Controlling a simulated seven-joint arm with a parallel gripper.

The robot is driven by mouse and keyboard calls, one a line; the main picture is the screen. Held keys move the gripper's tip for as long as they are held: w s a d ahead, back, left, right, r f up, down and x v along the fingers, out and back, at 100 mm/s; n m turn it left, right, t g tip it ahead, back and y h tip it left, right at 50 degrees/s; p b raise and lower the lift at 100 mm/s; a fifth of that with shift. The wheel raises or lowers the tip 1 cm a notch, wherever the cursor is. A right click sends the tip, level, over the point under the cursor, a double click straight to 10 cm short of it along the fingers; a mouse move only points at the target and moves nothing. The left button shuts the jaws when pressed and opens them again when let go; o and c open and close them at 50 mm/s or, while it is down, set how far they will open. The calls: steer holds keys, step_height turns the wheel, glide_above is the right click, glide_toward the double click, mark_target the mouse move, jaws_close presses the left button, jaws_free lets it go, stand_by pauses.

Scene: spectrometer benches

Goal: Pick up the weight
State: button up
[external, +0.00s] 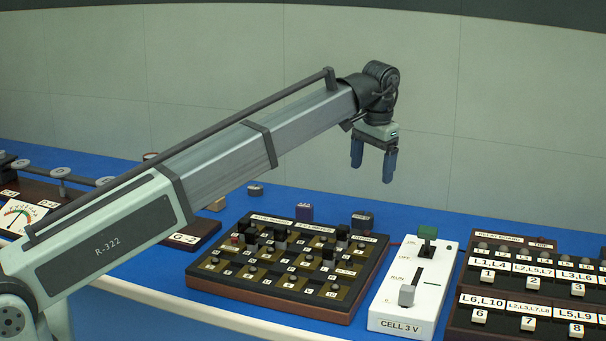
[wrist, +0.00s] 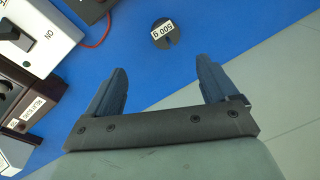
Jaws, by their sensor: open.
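The weight (wrist: 166,33) is a dark round disc with a slot and a white "500 g" label. It lies on the blue bench top near the upper middle of the wrist view, beyond my fingertips. In the external view it appears to be the dark piece (external: 362,219) behind the right back corner of the peg board. My gripper (external: 373,170) is open and empty, pointing down well above the bench. In the wrist view its two blue fingers (wrist: 160,70) stand wide apart, with the weight beyond the gap between them and not touched.
The white cell box (external: 412,285) with a green-topped switch stands right of the peg board (external: 275,282). A red wire (wrist: 98,32) runs near the weight. The relay board (external: 530,290) is at the right.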

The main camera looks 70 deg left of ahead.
steer(key=n, duration=1.3)
glide_above(363, 215)
steer(key=shift+y, duration=0.3)
steer(key=f, duration=0.8)
steer(key=shift+w+d+f, duration=0.1)
steer(key=shift+w+d, duration=0.1)
steer(key=shift+s+a+f, duration=0.1)
steer(key=shift+s+f, duration=0.05)
steer(key=shift+f, duration=1.2)
steer(key=shift+s+a+f, duration=0.1)
steer(key=shift+f, duration=1.25)
steer(key=c, duration=1.5)
steer(key=shift+c, duration=0.3)
